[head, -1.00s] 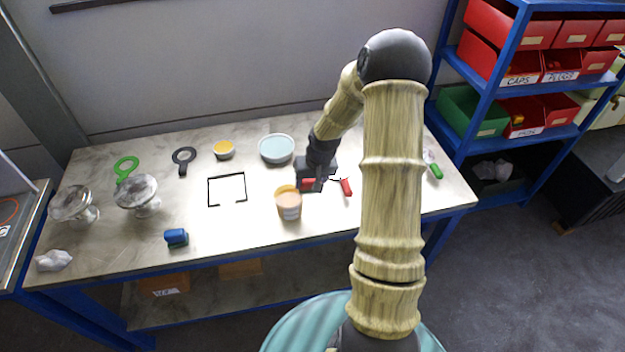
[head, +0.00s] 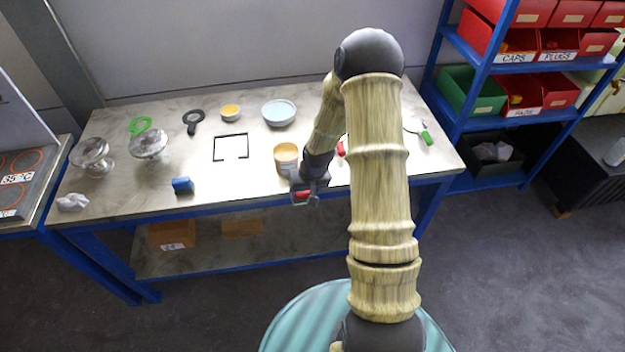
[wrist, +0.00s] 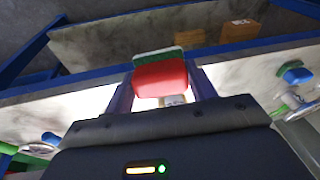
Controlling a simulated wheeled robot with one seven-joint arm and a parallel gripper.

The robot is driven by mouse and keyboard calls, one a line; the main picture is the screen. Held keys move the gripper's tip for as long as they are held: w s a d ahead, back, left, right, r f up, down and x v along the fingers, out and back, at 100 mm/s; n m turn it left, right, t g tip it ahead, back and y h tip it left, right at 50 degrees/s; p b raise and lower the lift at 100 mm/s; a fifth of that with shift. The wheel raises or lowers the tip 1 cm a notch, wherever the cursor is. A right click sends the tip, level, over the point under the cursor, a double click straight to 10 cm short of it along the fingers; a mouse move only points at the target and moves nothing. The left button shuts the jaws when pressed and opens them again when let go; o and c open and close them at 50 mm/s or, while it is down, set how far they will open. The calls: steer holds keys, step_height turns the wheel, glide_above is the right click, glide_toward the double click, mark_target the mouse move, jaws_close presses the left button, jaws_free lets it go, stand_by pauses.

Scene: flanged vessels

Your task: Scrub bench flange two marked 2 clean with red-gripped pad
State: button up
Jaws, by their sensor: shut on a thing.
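My gripper (head: 305,194) is shut on the red-gripped pad (head: 302,198), held out at the table's front edge, beside the tan jar. In the wrist view the pad's red grip (wrist: 160,79) sits between my fingers, with a green scrubbing layer (wrist: 158,56) on its far side. Two grey, blotchy flanged vessels stand at the table's left end: one further left (head: 91,156) and one to its right (head: 148,144). No number can be read on either, so I cannot tell which is marked 2. My gripper is well to the right of both.
A blue-gripped block (head: 182,185) lies near the front edge. A tan jar (head: 286,159), a black square outline (head: 231,148), a pale bowl (head: 279,112) and a yellow-filled bowl (head: 230,112) are on the table (head: 220,190). A white crumpled lump (head: 73,202) lies front left.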

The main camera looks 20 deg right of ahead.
steer(key=s+a+f+n, duration=0.1)
steer(key=s+a+f, duration=0.2)
steer(key=a+f, duration=0.2)
steer(key=shift+s, duration=0.3)
